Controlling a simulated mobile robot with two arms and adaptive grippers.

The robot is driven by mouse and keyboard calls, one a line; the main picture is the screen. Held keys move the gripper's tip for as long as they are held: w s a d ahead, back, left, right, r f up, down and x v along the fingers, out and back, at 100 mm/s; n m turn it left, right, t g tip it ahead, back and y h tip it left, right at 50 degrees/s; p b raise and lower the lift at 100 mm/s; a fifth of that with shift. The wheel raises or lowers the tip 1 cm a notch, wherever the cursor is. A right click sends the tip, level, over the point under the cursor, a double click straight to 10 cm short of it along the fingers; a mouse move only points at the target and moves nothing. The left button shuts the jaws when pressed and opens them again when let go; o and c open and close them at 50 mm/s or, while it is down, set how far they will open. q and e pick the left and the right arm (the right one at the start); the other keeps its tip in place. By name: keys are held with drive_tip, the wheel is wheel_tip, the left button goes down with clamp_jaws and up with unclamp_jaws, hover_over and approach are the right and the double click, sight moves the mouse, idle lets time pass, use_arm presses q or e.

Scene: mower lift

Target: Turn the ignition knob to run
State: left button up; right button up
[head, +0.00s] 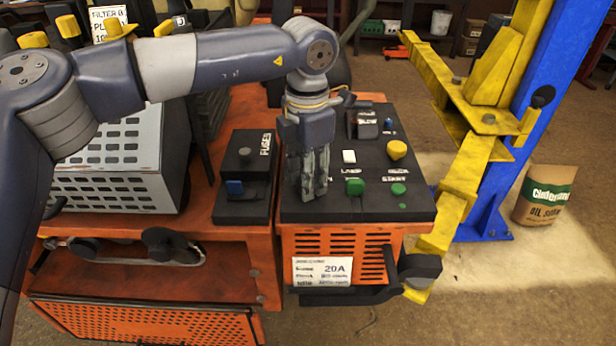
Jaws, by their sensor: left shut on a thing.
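The dark control panel (408,207) sits on top of the orange mower body. My left gripper (308,190) points straight down over the left part of this panel. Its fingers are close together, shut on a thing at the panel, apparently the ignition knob. The knob is hidden behind the fingers, so its position and any run mark cannot be read. My right gripper is not in view.
A fuse box (246,160) with a blue fuse stands close left of the gripper. A grey vented box (115,165) is further left. A yellow lift arm (455,205) and blue post (530,110) stand at right. An oil-absorbent bag (543,195) is on the floor.

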use_arm(q)
drive_tip(key=shift+r, duration=0.15)
drive_tip(key=o, duration=1)
drive_tip(key=shift+o, duration=0.2)
wheel_tip(320, 180, up, 12)
